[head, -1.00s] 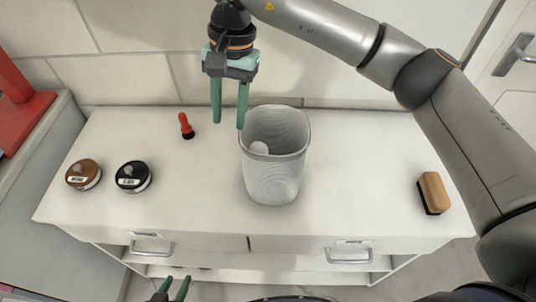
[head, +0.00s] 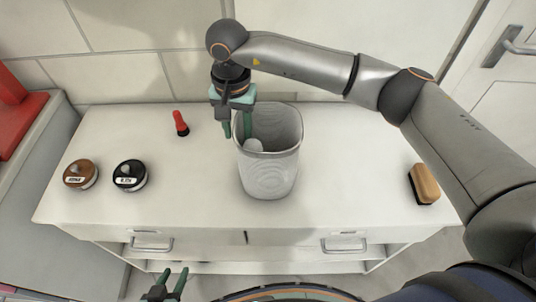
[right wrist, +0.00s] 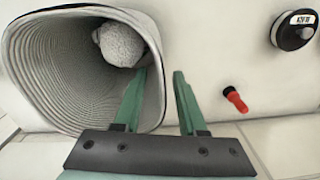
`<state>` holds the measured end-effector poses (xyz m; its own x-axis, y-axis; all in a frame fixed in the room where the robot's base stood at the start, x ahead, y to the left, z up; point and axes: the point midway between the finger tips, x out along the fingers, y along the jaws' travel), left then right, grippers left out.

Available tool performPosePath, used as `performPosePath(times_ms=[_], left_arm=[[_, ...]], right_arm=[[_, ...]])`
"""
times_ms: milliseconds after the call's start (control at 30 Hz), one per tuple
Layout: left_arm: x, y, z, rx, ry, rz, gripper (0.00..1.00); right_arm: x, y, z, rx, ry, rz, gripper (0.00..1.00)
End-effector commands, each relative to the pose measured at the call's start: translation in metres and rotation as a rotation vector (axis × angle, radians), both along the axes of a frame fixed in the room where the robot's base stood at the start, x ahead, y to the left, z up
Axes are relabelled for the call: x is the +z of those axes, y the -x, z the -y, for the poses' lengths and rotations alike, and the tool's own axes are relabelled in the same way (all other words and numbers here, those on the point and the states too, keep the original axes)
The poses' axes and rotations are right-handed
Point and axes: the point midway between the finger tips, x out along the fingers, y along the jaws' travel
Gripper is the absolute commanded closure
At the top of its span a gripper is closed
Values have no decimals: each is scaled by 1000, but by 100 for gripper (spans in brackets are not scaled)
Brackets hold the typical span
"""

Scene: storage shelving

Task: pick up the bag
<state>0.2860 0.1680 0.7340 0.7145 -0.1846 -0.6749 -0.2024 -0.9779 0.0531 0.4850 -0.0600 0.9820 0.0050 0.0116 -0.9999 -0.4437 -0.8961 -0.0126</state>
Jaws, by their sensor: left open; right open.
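The only bag-like thing is a light grey, ribbed, open-topped container (head: 268,178), upright on the white cabinet top. A pale rounded object (head: 254,145) lies inside it; it also shows in the right wrist view (right wrist: 122,45). My right gripper (head: 237,134) is open at the container's left rim. In the right wrist view, its left finger overlaps the container's opening and its right finger is outside, so the rim lies between them (right wrist: 162,75). I cannot tell whether either finger touches the wall. My left gripper (head: 172,280) is open and empty at the bottom edge of the head view.
Two round tins, brown (head: 80,174) and black (head: 129,175), sit farther left. A wooden-backed brush (head: 424,184) is at the right end. The cabinet top (head: 345,180) is clear between container and brush.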

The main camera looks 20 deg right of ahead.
Motion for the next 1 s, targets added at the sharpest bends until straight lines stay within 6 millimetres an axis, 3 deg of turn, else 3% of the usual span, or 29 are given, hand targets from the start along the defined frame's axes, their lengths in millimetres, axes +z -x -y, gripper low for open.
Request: performPosePath(times_ms=[133, 367, 733, 1000], left_arm=[[3, 0, 0, 0, 0, 0, 55], [3, 0, 0, 0, 0, 0, 55], [3, 0, 0, 0, 0, 0, 55], [3, 0, 0, 0, 0, 1, 55]], right_arm=[[-14, 0, 0, 0, -1, 0, 59], [-16, 0, 0, 0, 0, 1, 59], [-16, 0, 0, 0, 0, 1, 98], [-16, 0, 0, 0, -1, 2, 100]])
